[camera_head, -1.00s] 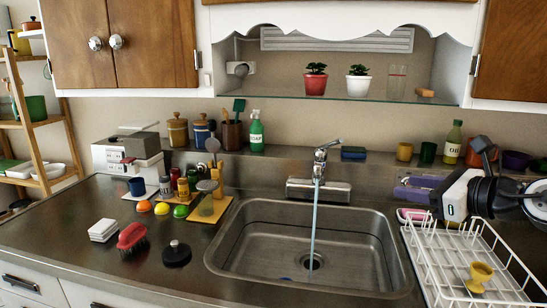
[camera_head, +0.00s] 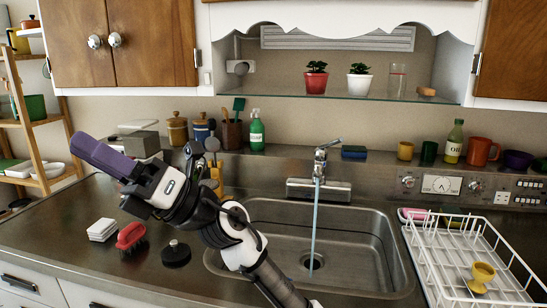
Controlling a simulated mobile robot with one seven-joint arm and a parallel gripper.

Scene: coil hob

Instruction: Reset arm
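My arm reaches up from the bottom centre across the left of the sink. My gripper (camera_head: 84,148), with purple fingers, points to the upper left over the left part of the counter. The fingers appear side-on as one block, so the gap between them does not show. No object shows at the fingertips. The arm and gripper hide the fruit, the small bottles and most of the yellow board on the counter.
Water runs from the tap (camera_head: 319,165) into the sink (camera_head: 360,235). A white rack (camera_head: 440,270) holds a yellow cup (camera_head: 483,272). A red brush (camera_head: 131,238), white block (camera_head: 102,229) and black round object (camera_head: 176,253) lie below the gripper. Shelf plants stand behind.

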